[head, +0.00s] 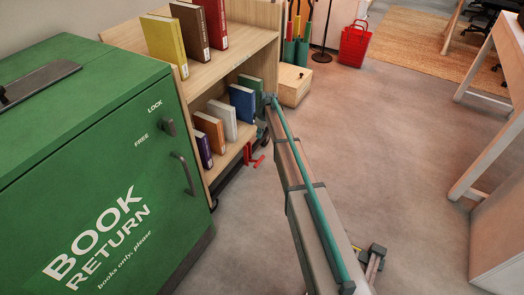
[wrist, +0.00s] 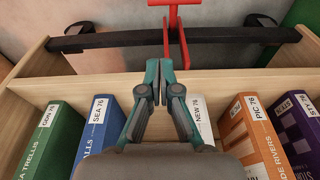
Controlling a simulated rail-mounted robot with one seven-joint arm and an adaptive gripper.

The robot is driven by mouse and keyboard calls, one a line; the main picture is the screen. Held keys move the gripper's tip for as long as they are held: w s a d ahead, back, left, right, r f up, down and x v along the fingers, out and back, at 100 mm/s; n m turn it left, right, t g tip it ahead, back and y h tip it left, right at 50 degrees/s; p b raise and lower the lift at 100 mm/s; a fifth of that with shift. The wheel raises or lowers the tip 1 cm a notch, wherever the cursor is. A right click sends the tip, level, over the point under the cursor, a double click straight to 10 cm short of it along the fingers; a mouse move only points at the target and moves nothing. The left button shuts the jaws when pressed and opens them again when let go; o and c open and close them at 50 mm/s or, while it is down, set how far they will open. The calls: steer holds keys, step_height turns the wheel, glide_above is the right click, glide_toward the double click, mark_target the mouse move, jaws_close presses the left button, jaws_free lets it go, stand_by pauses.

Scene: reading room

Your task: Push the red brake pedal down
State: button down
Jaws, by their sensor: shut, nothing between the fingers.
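The crossbar lies beyond the tips. I cannot tell whether the tips touch the pedal.
The book cart (head: 236,55) holds books on two shelves, with spines (wrist: 97,118) close under my gripper. A black bar (wrist: 110,40) with casters spans the cart. A green book return (head: 120,150) stands left. A wooden box (head: 292,85) is behind.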

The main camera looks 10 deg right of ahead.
steer(key=shift+f, duration=0.15)
steer(key=b, duration=0.3)
glide_above(253, 161)
steer(key=w+d, duration=0.2)
steer(key=d, duration=0.1)
step_height(253, 161, down, 11)
steer(key=shift+s+d+f+b, duration=0.3)
steer(key=shift+f+b, duration=0.05)
steer(key=shift+f, duration=0.2)
steer(key=shift+s+d+f+b, duration=0.3)
steer(key=shift+f+b, duration=0.05)
steer(key=shift+f, duration=0.15)
